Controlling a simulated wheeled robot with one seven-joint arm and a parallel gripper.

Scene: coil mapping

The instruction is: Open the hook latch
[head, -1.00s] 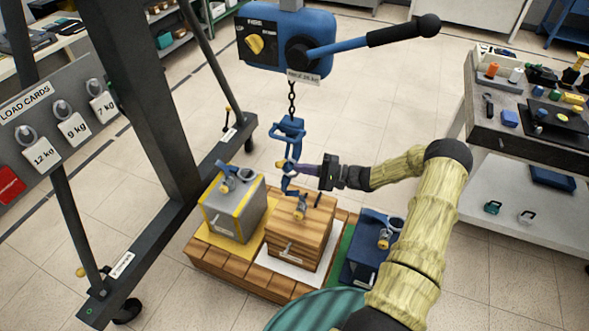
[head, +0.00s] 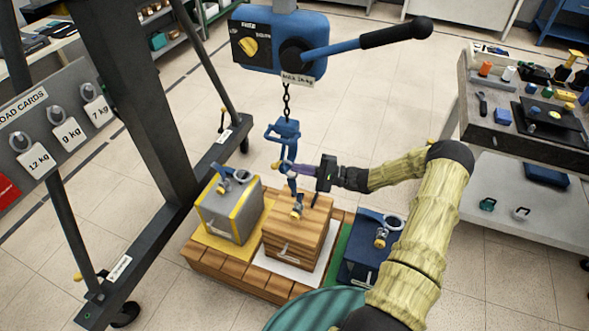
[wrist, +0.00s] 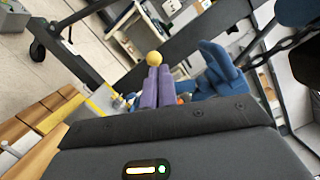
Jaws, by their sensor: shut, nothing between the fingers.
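The blue hook (head: 289,183) hangs on a chain below the blue hoist (head: 283,40). Its lower end is at the top of the wooden crate (head: 296,240), close to the crate's ring fitting; I cannot tell if they are engaged. My gripper (head: 298,168) is at the hook's right side, fingers shut and empty. In the wrist view the two purple fingers (wrist: 158,88) lie together, with a small yellow ball (wrist: 154,59), apparently the latch's knob, just beyond their tips. The blue hook (wrist: 220,70) is right of the fingers there. The latch itself is mostly hidden.
A grey-yellow box (head: 230,209) and a dark blue box (head: 372,250) flank the crate on the wooden pallet (head: 215,272). The dark gantry post (head: 135,95) stands left. A bench with tools (head: 520,110) is on the right.

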